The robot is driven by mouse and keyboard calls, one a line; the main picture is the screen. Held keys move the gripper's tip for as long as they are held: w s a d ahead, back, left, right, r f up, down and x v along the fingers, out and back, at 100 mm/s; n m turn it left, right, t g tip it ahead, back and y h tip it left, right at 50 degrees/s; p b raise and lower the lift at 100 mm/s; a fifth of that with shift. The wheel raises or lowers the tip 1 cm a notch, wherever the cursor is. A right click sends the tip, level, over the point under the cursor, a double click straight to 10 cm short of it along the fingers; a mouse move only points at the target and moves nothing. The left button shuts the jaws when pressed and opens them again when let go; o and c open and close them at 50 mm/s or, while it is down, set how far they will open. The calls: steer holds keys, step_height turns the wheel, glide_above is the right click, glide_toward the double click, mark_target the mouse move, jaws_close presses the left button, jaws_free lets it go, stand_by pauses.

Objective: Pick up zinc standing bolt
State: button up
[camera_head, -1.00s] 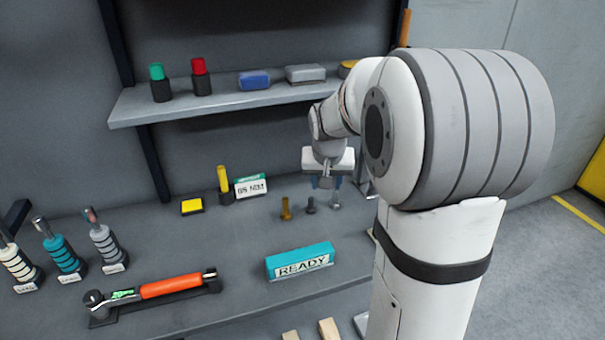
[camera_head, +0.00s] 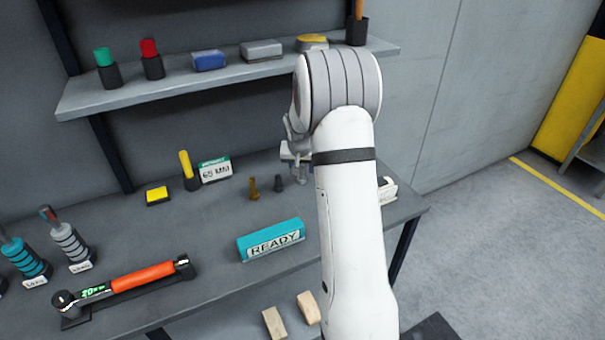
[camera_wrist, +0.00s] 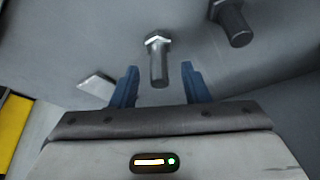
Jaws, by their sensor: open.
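The zinc bolt (camera_wrist: 158,62) is silver with a hex head. In the wrist view it shows between the two blue fingertips of my gripper (camera_wrist: 159,72), with a gap on each side. My gripper is open and holds nothing. In the head view, my gripper (camera_head: 297,158) is at the back right of the bench, largely hidden by my arm. The zinc bolt (camera_head: 302,178) is only partly visible just below it there. I cannot tell the exact height of the fingers over the bolt.
A dark bolt (camera_head: 278,184) stands close to the left of the zinc bolt, and it also shows in the wrist view (camera_wrist: 233,25). A brass bolt (camera_head: 254,188) stands beyond it. A teal READY block (camera_head: 270,240) lies in front. A shelf (camera_head: 225,80) hangs above the bench.

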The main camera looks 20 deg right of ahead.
steer(key=shift+w+d+f, duration=0.1)
steer(key=shift+f, duration=0.35)
jaws_close()
